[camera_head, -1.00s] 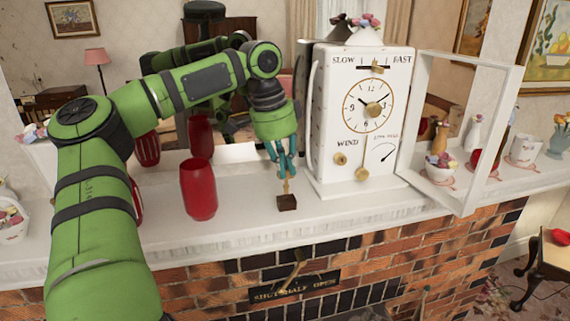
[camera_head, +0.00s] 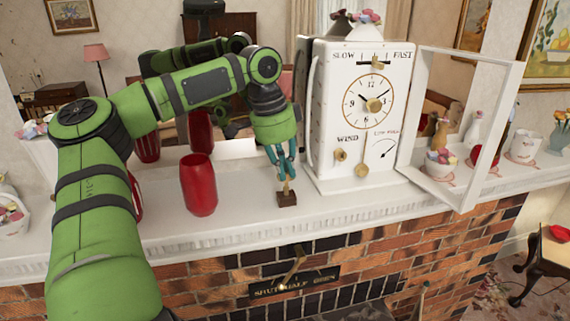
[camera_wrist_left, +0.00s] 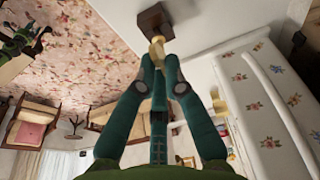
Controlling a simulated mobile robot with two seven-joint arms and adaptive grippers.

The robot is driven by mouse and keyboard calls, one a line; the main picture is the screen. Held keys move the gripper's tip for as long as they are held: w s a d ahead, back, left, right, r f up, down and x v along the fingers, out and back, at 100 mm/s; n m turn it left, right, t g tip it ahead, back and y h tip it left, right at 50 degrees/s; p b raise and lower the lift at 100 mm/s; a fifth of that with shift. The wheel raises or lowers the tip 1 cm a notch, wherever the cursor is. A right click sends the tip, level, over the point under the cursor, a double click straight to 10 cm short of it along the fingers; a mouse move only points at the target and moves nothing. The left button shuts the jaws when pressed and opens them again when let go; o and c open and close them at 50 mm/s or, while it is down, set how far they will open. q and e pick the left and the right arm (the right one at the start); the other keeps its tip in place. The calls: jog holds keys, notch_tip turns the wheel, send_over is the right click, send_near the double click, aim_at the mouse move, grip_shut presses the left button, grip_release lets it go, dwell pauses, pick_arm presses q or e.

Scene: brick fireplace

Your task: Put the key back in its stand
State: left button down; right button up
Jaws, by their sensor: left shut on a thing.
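My left gripper (camera_head: 286,174) is shut on the brass key (camera_head: 287,185) and holds it upright, directly above the small dark brown stand (camera_head: 287,200). The stand sits on the white mantel, left of the white clock's base. The key's lower end meets the top of the stand in the head view; I cannot tell how deep it sits. In the left wrist view the fingers (camera_wrist_left: 160,62) close around the key (camera_wrist_left: 157,44), with the stand (camera_wrist_left: 153,18) just beyond its tip. The fingers hide the key's upper part. My right gripper is not in view.
The white clock (camera_head: 330,165) stands close to the right of my gripper, its glass door (camera_head: 467,130) swung open. A red vase (camera_head: 198,186) stands to the left. The mantel's front edge (camera_head: 250,237) is just ahead of the stand. A mirror behind reflects my arm.

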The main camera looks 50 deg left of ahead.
pick_arm(q)
jog(key=shift+f, duration=0.7)
jog(key=c, duration=1.2)
grip_release()
jog(key=shift+c, duration=0.2)
jog(key=v, duration=1.2)
